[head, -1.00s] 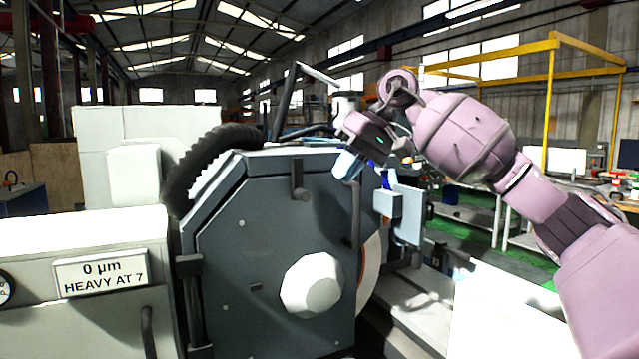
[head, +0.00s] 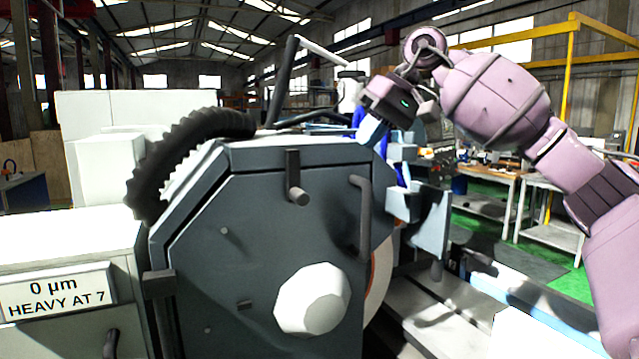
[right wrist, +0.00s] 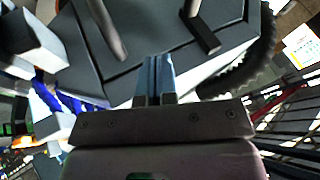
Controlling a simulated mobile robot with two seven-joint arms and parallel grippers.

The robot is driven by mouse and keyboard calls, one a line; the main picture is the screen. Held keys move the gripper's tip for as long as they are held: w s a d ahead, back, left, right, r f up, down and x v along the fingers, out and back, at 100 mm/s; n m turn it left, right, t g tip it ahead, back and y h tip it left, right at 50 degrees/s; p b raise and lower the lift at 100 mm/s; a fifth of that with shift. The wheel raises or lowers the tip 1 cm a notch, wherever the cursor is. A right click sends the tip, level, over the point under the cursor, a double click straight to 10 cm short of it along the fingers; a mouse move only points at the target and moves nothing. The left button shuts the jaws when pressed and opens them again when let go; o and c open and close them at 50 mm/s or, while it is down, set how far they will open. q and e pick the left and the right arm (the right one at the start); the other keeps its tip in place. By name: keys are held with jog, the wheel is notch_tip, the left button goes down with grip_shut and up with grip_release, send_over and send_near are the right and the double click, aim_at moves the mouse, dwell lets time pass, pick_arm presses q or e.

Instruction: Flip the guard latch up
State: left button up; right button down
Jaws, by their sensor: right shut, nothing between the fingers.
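The grey grinder guard (head: 255,235) fills the middle of the head view. The guard latch (head: 293,172), a short dark bar with a round peg at its lower end, hangs down on the guard's upper front face. It also shows in the right wrist view (right wrist: 203,32), beyond the fingers and to their right. My right gripper (head: 370,130) is at the guard's upper right corner, to the right of the latch and apart from it. Its pale blue fingers (right wrist: 155,72) are together and empty. My left gripper is out of view.
A curved bar handle (head: 363,215) is right of the latch on the guard. A white knob (head: 312,299) sits lower down. A black ribbed hose (head: 180,150) arches behind the guard at left. A sign (head: 55,291) reads "0 µm HEAVY AT 7". A light blue bracket (head: 431,220) stands at right.

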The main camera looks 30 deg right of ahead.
aim_at(297, 178)
jog(key=shift+s+a, duration=0.1)
jog(key=w+a+f, duration=0.1)
jog(key=a+f, duration=0.1)
jog(key=f, duration=0.1)
jog(key=w+a+f+p, duration=0.1)
jog(key=a+f, duration=0.2)
jog(key=w+a+f+p, duration=0.1)
jog(key=w+a+f, duration=0.1)
jog(key=a+f, duration=0.1)
dwell(0.6)
